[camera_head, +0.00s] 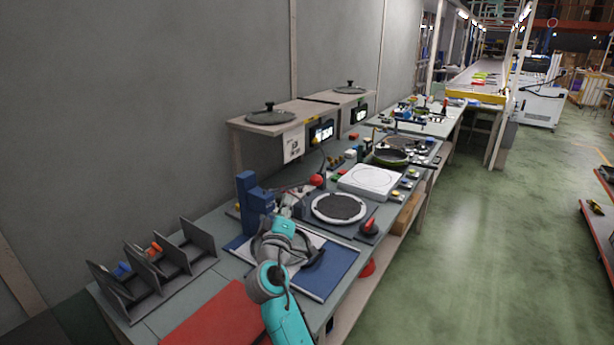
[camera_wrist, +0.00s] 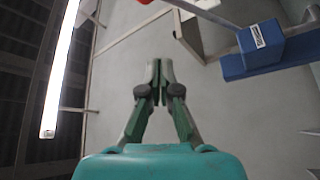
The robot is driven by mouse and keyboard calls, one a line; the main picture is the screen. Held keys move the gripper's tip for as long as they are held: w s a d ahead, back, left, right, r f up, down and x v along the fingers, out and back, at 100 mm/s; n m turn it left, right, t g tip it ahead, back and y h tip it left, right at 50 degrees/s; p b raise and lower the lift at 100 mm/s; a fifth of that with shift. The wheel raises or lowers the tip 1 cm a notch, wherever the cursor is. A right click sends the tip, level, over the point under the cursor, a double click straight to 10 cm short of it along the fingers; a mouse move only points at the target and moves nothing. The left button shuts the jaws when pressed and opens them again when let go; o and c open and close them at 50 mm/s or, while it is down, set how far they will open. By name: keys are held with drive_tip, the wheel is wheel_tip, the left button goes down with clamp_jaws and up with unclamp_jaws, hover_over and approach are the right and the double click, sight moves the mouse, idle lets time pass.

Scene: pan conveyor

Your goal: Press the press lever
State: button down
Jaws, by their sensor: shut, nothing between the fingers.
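The blue press (camera_head: 254,205) stands on the bench near the wall. Its lever runs to the right and ends in a red ball knob (camera_head: 317,180). My gripper (camera_head: 290,197) is beside the press, below and left of the knob, and small and partly hidden by my teal arm. In the wrist view my gripper (camera_wrist: 158,88) points upward with its fingers together and nothing between them. The press (camera_wrist: 262,45) is at the upper right there. A bit of red, probably the knob (camera_wrist: 146,2), shows at the top edge, apart from the fingertips.
A blue mat (camera_head: 335,269) lies under my arm, with a red mat (camera_head: 217,316) nearer. A grey rack (camera_head: 180,255) is at the left. A round dark plate (camera_head: 338,208) and a white scale (camera_head: 370,181) are to the right. A shelf (camera_head: 265,128) overhangs the back. The green floor (camera_head: 480,250) is clear.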

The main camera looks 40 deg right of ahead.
drive_tip(key=shift+w+d+r+h, duration=0.2)
drive_tip(key=shift+w+d+r, duration=0.05)
drive_tip(key=shift+r, duration=0.25)
drive_tip(key=shift+w+d+r+h, duration=0.2)
drive_tip(key=shift+d+r, duration=0.05)
drive_tip(key=shift+r, duration=0.2)
drive_tip(key=shift+w+d, duration=0.1)
drive_tip(key=w+d, duration=0.3)
drive_tip(key=d, duration=0.5)
drive_tip(key=shift+w+d+r, duration=0.2)
drive_tip(key=shift+w, duration=0.1)
